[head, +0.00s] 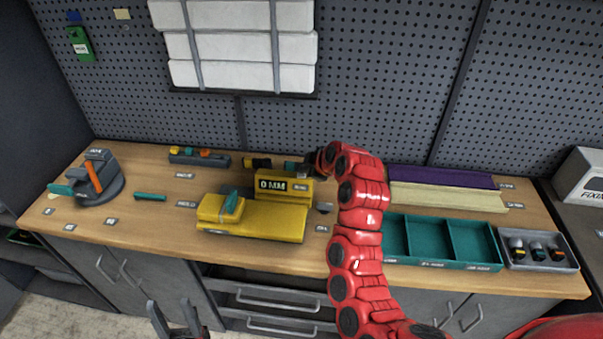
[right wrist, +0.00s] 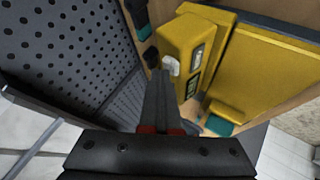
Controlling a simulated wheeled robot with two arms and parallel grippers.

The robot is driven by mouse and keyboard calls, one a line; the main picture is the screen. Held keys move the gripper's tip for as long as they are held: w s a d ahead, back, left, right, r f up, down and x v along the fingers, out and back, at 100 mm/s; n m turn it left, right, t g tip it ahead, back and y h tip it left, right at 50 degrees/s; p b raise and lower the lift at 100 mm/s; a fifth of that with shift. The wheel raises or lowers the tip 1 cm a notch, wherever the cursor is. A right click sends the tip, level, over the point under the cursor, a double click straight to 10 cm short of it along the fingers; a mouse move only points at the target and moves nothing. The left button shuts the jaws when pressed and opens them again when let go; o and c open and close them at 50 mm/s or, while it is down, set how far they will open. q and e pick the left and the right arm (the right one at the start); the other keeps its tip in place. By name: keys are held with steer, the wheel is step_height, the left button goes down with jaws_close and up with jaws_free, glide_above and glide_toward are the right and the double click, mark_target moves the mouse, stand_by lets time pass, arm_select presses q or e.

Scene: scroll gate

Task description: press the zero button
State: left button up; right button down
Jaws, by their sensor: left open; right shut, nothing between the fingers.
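A yellow measuring device (head: 262,222) sits on the wooden bench. Its raised display box (head: 284,184) reads "0 MM", with a small label to the right of the number. In the right wrist view the display box (right wrist: 184,42) carries a small pale knob-like piece (right wrist: 171,66), which looks like the button. My right gripper (right wrist: 160,76) is shut and empty, its tips right beside that piece; I cannot tell whether they touch. In the head view the right gripper (head: 312,160) is at the box's far right corner, partly hidden. My left gripper (head: 170,304) is open and empty below the bench front.
A teal divided tray (head: 450,265) and a grey tray with small items (head: 565,266) stand at right. Purple (head: 440,178) and cream (head: 440,197) strips lie behind. A grey holder (head: 97,180) stands at far left. The pegboard (head: 400,80) closes off the back.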

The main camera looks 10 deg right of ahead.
mark_target(305, 176)
steer(key=shift+r, duration=0.8)
steer(key=shift+r+b, duration=0.65)
steer(key=shift+r, duration=1.9)
